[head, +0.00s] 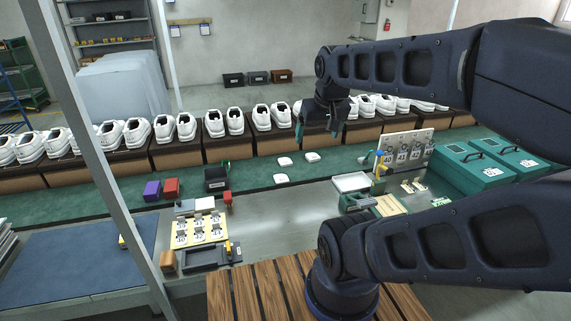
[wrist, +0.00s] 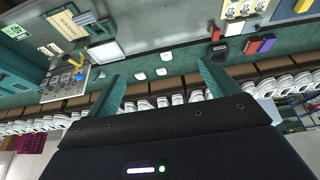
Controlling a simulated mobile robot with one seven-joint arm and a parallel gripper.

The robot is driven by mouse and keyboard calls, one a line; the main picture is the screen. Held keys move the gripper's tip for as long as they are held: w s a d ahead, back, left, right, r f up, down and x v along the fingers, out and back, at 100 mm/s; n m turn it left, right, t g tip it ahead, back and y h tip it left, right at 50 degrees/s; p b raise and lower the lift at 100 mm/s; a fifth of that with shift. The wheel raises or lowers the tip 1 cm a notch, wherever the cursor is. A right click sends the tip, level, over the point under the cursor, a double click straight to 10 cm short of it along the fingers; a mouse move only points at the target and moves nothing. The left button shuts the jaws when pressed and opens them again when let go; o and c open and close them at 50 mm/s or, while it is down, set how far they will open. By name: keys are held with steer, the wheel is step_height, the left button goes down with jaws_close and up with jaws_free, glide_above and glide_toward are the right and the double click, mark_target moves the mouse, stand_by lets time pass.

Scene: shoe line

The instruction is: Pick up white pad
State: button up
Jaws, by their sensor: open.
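Three small white pads lie apart on the green surface: one at the left (head: 285,161), one at the right (head: 312,156), and one nearer to me (head: 281,178). The wrist view also shows the three pads (wrist: 141,76) (wrist: 161,71) (wrist: 166,56), between and beyond the fingers. My gripper (head: 319,130) is open and empty, above the green surface near the shoe row. Its two teal fingers are spread wide in the wrist view. No pad touches the fingers.
White shoes (head: 235,121) stand in a row on brown boxes behind the green surface. A white tray (head: 351,182), a numbered board (head: 405,150) and green cases (head: 470,165) are at the right. Dark, red and purple boxes (head: 152,190) are at the left.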

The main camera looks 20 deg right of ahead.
steer(key=shift+o, duration=0.5)
steer(key=shift+w, duration=0.1)
steer(key=m+g+h, duration=0.4)
steer(key=m, duration=1.3)
glide_above(284, 161)
steer(key=a, duration=0.5)
step_height(284, 161, down, 34)
steer(key=x, duration=1.1)
steer(key=shift+s+d+r, duration=0.15)
steer(key=shift+s+d, duration=0.1)
steer(key=shift+d, duration=0.1)
